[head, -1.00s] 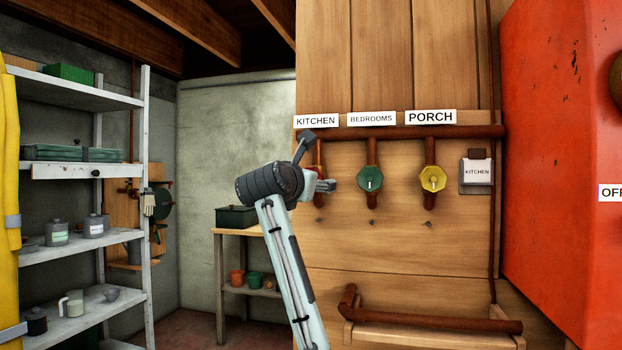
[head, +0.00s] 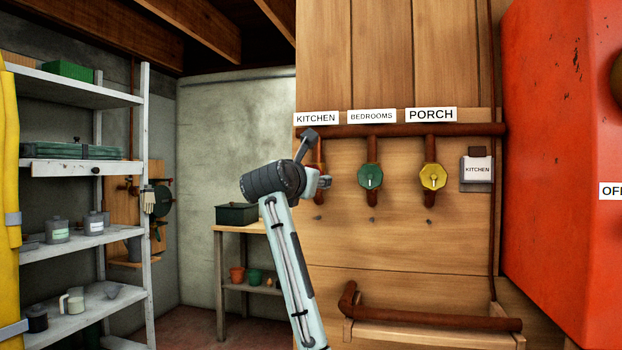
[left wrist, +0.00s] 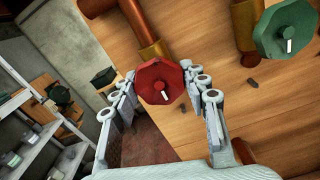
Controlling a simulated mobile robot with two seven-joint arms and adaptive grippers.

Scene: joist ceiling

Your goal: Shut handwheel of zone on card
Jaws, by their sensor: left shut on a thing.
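The card (head: 477,170) at the right of the board reads KITCHEN. The label KITCHEN (head: 316,118) is above the leftmost valve pipe. In the left wrist view its red handwheel (left wrist: 153,76) sits between the two fingers of my left gripper (left wrist: 160,72), which is shut on it. A short white mark shows on the wheel's face. In the head view my left gripper (head: 325,182) hides the red wheel. The green handwheel (head: 370,177) under BEDROOMS and the yellow handwheel (head: 432,177) under PORCH are untouched. My right gripper is not in view.
A rusty pipe (head: 400,131) runs across the top of the valves. A wooden ledge with a pipe (head: 430,320) is below. A large red cabinet (head: 550,150) stands at the right, and loaded shelves (head: 90,170) at the left.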

